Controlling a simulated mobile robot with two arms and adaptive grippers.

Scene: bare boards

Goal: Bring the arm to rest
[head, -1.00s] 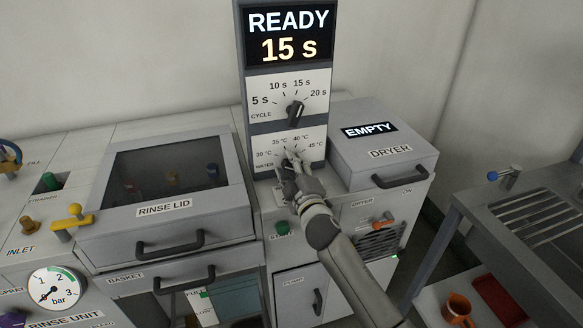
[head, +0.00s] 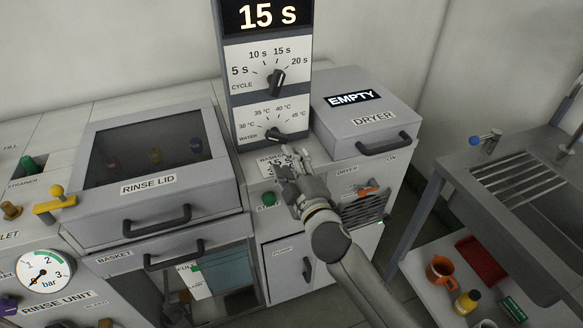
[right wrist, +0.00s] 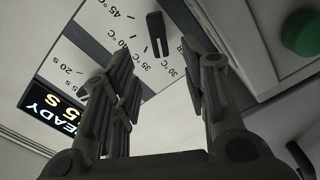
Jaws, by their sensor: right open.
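My right gripper (head: 283,160) is open and empty in the head view, just below and in front of the water dial panel. In the right wrist view its fingers (right wrist: 158,60) stand apart, with bare panel and the dark water knob (right wrist: 158,35) showing beyond the gap. The water knob also shows in the head view (head: 277,134), clear of the fingers and turned toward the 30 °C side. The right arm reaches in from the lower right. My left gripper is not in view.
The cycle knob (head: 276,82) points near 15 s, and the display (head: 265,15) reads 15 s. The green start button (head: 268,199) is close to the gripper's left. The dryer (head: 365,110) stands right, the rinse lid (head: 155,170) left. A sink bench (head: 500,185) is far right.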

